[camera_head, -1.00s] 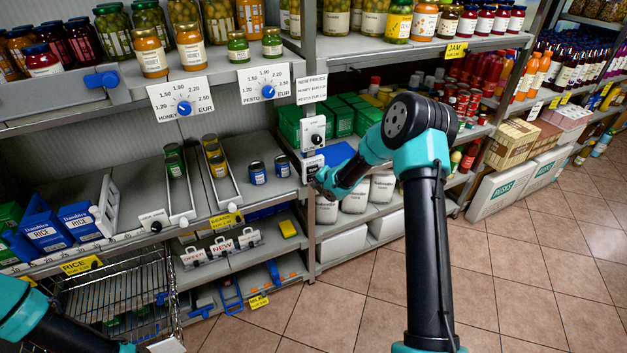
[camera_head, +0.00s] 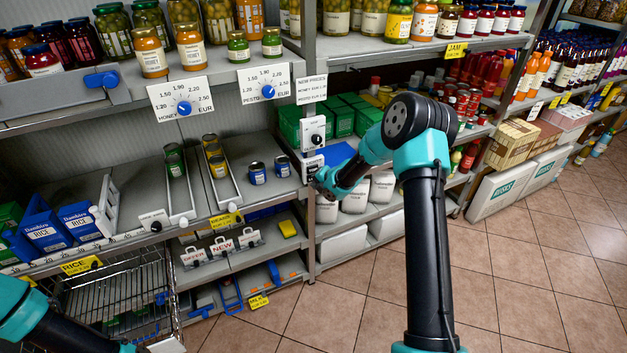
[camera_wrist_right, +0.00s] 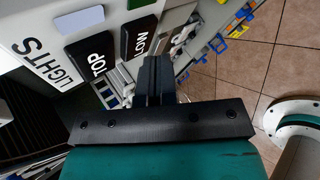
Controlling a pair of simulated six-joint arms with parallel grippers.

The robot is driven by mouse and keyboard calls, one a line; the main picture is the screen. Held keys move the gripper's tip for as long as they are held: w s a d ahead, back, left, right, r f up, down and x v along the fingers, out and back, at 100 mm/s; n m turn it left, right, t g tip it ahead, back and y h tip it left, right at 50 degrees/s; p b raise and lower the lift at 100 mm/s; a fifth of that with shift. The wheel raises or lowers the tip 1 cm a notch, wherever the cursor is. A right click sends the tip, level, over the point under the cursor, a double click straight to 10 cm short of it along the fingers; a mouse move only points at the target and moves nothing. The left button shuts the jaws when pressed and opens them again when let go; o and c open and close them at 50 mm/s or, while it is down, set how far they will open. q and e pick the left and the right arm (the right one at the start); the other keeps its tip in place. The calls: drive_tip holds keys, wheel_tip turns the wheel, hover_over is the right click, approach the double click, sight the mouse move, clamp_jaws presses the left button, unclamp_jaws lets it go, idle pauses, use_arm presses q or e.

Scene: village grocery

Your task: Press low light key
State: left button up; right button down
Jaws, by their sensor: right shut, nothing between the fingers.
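The low key (camera_wrist_right: 138,38) is a dark key with white lettering, upside down in the right wrist view. It sits on a white panel (camera_wrist_right: 40,28) marked LIGHTS, beside a similar dark TOP key (camera_wrist_right: 90,58). In the head view the small light panel (camera_head: 312,163) is on the shelf post. My right gripper (camera_wrist_right: 156,62) is shut and empty, its dark fingertips close by the low key's lower edge. I cannot tell whether they touch it. In the head view the right gripper (camera_head: 323,181) is at the panel, partly covering it.
A white box with a black knob (camera_head: 314,131) is above the panel. White sacks (camera_head: 354,196) and green boxes (camera_head: 342,121) stand on shelves close to the right gripper. A wire basket (camera_head: 115,290) is at lower left. The tiled floor (camera_head: 530,280) at right is clear.

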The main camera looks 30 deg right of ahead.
drive_tip(key=shift+w, duration=0.15)
drive_tip(key=shift+w, duration=0.3)
drive_tip(key=shift+s, duration=0.45)
drive_tip(key=shift+s, duration=0.15)
idle(0.4)
drive_tip(key=shift+s+a, duration=0.15)
drive_tip(key=shift+s, duration=2.7)
